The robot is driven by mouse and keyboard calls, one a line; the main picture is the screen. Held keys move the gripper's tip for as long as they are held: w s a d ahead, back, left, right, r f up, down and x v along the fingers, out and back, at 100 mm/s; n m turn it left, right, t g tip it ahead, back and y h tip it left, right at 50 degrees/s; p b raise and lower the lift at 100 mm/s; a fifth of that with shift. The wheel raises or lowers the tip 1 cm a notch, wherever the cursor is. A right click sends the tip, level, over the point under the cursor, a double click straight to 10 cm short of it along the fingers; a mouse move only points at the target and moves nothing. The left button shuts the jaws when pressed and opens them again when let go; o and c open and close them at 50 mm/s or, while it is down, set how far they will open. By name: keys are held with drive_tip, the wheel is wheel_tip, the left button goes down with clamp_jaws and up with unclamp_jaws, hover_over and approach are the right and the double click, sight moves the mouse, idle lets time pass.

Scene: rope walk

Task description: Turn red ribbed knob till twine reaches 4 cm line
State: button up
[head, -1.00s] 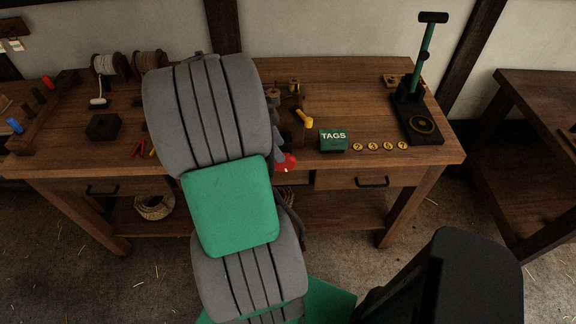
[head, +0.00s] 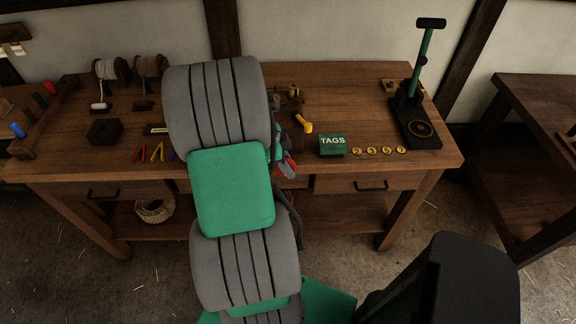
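A small red part (head: 289,172) shows at the table's front edge, just right of my arm. It may be the red ribbed knob, but ribs cannot be made out. My gripper (head: 281,160) is mostly hidden behind my own grey and green arm; only grey and dark bits at the arm's right edge show, close to the red part. I cannot tell whether they touch or whether the fingers are open. The twine and the 4 cm line cannot be made out.
The wooden workbench (head: 380,95) holds a yellow-handled tool (head: 304,124), a green TAGS box (head: 332,145), several round yellow tags (head: 380,151) and a tall green-levered press (head: 415,118). Spools (head: 110,70), a dark block (head: 104,132) and coloured pliers-like tools (head: 152,153) lie left.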

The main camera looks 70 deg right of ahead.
clamp_jaws()
drive_tip(key=shift+f+b, duration=0.1)
drive_tip(key=shift+b, duration=0.45)
drive_tip(key=shift+f+t+b, duration=0.1)
drive_tip(key=shift+t+b, duration=0.2)
drive_tip(key=shift+t, duration=0.1)
drive_tip(key=shift+s+d+f+t+y+b, duration=0.15)
drive_tip(key=shift+t+y+b, duration=0.45)
drive_tip(key=shift+t+b, duration=0.45)
drive_tip(key=shift+t+y, duration=0.6)
drive_tip(key=shift+t, duration=0.65)
drive_tip(key=shift+w+y, duration=0.2)
drive_tip(key=shift+y, duration=0.1)
